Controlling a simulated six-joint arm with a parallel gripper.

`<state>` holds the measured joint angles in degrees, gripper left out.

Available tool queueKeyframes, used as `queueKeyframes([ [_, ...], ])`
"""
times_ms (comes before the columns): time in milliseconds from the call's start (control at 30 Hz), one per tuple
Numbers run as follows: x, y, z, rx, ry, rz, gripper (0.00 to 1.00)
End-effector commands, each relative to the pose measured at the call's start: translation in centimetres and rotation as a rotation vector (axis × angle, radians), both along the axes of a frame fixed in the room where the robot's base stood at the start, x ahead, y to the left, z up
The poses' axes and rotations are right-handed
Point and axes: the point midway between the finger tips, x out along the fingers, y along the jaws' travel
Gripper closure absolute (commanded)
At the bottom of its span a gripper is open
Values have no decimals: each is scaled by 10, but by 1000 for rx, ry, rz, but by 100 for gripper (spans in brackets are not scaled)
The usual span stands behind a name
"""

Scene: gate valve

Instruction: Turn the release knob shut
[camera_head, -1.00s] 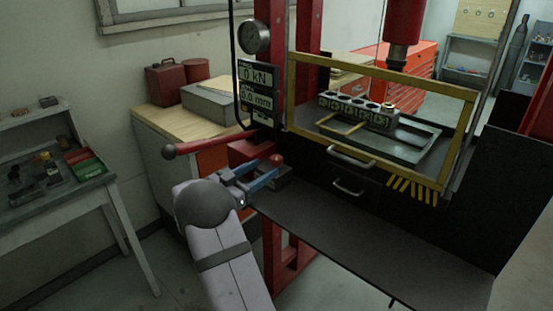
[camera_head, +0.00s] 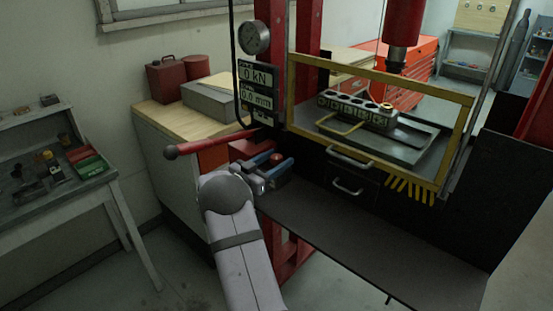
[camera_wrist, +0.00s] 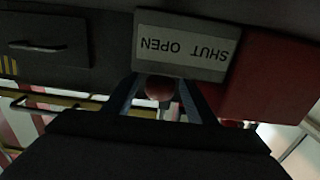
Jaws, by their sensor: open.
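The release knob is a small red-brown ball (camera_head: 276,159) low on the left of the press, beside a red block. In the wrist view the knob (camera_wrist: 160,88) sits between my two blue fingers, just in front of a pale plate (camera_wrist: 182,45) lettered SHUT and OPEN, upside down. My gripper (camera_head: 280,168) is open, with one finger on each side of the knob. I cannot tell whether either finger touches it. The knob's stem is hidden.
A red pump handle (camera_head: 210,143) with a ball end reaches left, just above my arm. A yellow guard frame (camera_head: 380,70) stands at the right over a tray. A dark shelf (camera_head: 370,235) extends below. A display (camera_head: 258,88) reads 0 kN and 0.0 mm.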

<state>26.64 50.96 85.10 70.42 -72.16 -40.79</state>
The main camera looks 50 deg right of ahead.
Motion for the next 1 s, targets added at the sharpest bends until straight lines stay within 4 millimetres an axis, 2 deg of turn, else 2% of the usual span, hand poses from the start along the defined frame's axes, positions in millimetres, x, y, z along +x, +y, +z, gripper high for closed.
queueKeyframes([
  [200, 0, 0, 0, 0, 0, 0, 49],
  [367, 0, 0, -1, 1, 0, 0, 87],
  [400, 0, 0, -1, 1, 0, 0, 90],
  [667, 1, -1, -1, -3, -1, -34, 90],
  [1000, 2, -1, 0, -8, -3, -203, 90],
])
